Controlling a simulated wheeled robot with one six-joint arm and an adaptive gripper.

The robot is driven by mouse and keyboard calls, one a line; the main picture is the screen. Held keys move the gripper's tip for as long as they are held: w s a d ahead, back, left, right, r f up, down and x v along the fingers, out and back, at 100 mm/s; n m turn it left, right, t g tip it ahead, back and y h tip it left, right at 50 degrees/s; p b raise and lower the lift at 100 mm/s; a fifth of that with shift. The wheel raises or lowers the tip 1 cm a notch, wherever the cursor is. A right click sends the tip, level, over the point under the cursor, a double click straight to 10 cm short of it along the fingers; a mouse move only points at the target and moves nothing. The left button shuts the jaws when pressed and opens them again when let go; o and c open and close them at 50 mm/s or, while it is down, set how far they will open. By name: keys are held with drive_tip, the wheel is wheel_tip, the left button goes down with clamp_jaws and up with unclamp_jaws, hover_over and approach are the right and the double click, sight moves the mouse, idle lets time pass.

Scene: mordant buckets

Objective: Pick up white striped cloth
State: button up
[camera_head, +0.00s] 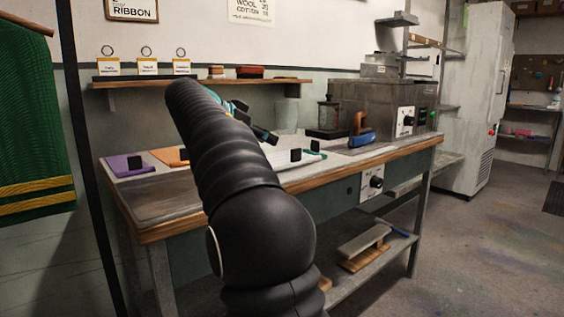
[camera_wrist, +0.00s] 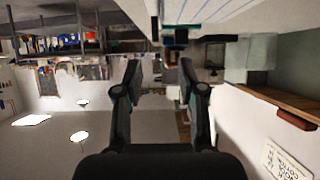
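A white cloth (camera_head: 303,174) lies flat on the workbench, just right of my arm, with black blocks and a teal item by it. My arm hides its left part. In the wrist view, which looks upside down, a white surface with thin blue stripes (camera_wrist: 222,10) shows at the top edge, likely this cloth. My gripper (camera_wrist: 160,80) is open, its two dark fingers apart with nothing between them. In the head view my gripper (camera_head: 262,134) is partly hidden behind my arm, seemingly above the bench and apart from the cloth.
A purple cloth (camera_head: 118,169) and an orange cloth (camera_head: 168,157) lie on the left of the bench. Behind stand a clear container (camera_head: 286,118), a dark lantern-like stand (camera_head: 328,114) and a metal box (camera_head: 378,100). A blue tool with a brown handle (camera_head: 363,136) lies right. A shelf (camera_head: 215,82) hangs above.

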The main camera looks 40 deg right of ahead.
sight(296, 151)
drive_tip(key=x, duration=0.6)
drive_tip(key=shift+d, duration=0.2)
drive_tip(key=x, duration=0.4)
drive_tip(key=shift+s+d+r, duration=0.1)
drive_tip(key=shift+s+d, duration=0.2)
drive_tip(key=shift+s, duration=0.05)
drive_tip(key=shift+d+f, duration=0.3)
drive_tip(key=shift+d, duration=0.15)
drive_tip(key=shift+w, duration=0.1)
clamp_jaws()
